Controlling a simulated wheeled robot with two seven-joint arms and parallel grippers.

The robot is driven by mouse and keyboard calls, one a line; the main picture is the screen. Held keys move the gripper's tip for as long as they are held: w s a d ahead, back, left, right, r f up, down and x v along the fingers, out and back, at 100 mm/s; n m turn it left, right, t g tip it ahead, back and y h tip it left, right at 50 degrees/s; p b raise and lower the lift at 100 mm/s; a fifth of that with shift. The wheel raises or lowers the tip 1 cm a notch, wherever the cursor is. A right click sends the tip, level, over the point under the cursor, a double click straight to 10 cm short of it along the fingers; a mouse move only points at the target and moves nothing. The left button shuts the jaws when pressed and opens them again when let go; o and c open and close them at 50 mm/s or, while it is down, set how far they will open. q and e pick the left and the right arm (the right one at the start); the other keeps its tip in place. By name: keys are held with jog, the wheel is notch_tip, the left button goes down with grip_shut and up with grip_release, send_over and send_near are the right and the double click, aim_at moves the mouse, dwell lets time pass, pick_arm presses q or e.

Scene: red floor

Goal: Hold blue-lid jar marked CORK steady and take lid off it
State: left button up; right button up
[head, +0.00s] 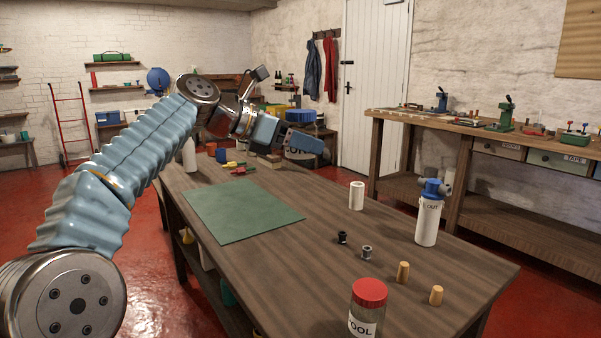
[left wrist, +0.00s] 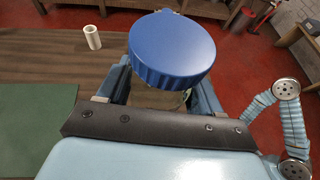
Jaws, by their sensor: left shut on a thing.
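The blue-lid jar shows best in the left wrist view, where its ribbed blue lid (left wrist: 172,45) stands between the two fingers of my left gripper (left wrist: 168,90). A strip of the jar's body shows under the lid. In the head view my left gripper (head: 290,140) is at the far end of the table, shut on the jar, and hides most of it. The lid appears to be on the jar. My right gripper is not in view.
The wooden table (head: 330,270) carries a green mat (head: 240,210), a white cylinder (head: 356,195), a red-lid jar (head: 368,305), a white container with a blue top (head: 428,220) and small corks (head: 403,272). Tools (head: 238,168) lie near the gripper. A workbench (head: 480,150) stands right.

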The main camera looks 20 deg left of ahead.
pick_arm(q)
jog(key=shift+r, duration=0.95)
jog(key=o, duration=0.6)
jog(key=c, duration=0.9)
